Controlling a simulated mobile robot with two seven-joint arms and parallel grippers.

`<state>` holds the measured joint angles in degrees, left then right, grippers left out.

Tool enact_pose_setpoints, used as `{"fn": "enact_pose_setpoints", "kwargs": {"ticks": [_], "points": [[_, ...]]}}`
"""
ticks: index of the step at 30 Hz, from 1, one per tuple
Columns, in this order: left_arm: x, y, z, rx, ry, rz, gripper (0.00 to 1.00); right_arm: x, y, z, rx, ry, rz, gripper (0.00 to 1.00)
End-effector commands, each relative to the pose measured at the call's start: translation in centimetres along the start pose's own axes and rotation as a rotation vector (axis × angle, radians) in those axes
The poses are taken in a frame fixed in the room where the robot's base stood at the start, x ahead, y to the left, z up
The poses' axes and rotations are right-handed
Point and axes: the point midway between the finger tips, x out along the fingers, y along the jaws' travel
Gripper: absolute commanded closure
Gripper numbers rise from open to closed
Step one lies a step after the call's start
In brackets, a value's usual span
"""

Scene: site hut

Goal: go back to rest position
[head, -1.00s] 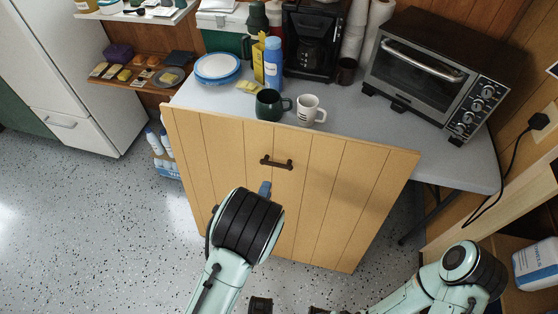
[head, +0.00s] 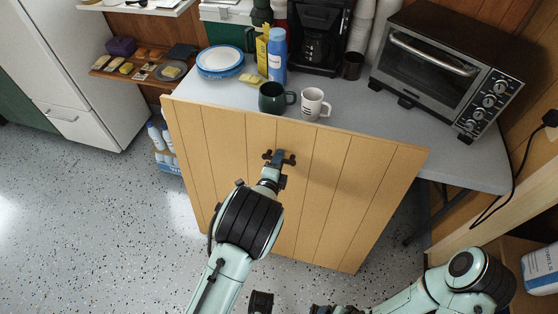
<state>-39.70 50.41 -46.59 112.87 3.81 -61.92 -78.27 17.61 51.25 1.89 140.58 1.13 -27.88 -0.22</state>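The wooden panel door (head: 215,150) stands upright in front of the counter, with a dark bar handle (head: 290,160) near its top middle. My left gripper (head: 277,160) is at the handle and covers its middle; the bar's ends show on both sides. The wrist hides the fingers in part, so I cannot tell whether they are closed on the bar. My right arm comes in at the lower right and bends toward the bottom edge. Dark parts at the bottom edge may be its gripper, but they are cut off.
On the grey counter (head: 370,120) stand a dark green mug (head: 272,98), a white mug (head: 313,104), a blue bottle (head: 277,58), stacked plates (head: 219,62), a coffee maker (head: 318,40) and a toaster oven (head: 440,70). Speckled floor (head: 90,220) is clear at left.

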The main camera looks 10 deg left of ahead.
Motion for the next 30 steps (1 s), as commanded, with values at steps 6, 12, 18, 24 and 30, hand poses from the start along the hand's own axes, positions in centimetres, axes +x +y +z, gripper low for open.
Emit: {"fn": "enact_pose_setpoints", "kwargs": {"ticks": [6, 12, 18, 24, 30], "points": [[0.71, 0.01, 0.02, 0.000, 0.000, 0.000, 0.66, 0.25, 0.10, -0.40, 0.001, 0.011, 0.000, 0.11], [0.72, -0.03, 0.01, 0.000, 0.000, 0.000, 0.66, 0.23, 0.09, -0.41, 0.001, 0.012, 0.000, 0.11], [0.71, -0.05, 0.00, -0.001, 0.000, 0.000, 1.00, 0.23, 0.09, -0.39, 0.001, 0.011, 0.000, 0.11], [0.70, -0.05, 0.00, -0.001, 0.000, -0.001, 1.00, 0.24, 0.09, -0.38, 0.001, 0.011, 0.000, 0.11], [0.70, -0.05, 0.00, -0.001, 0.000, -0.001, 1.00, 0.24, 0.09, -0.37, 0.001, 0.011, 0.000, 0.11]]}}
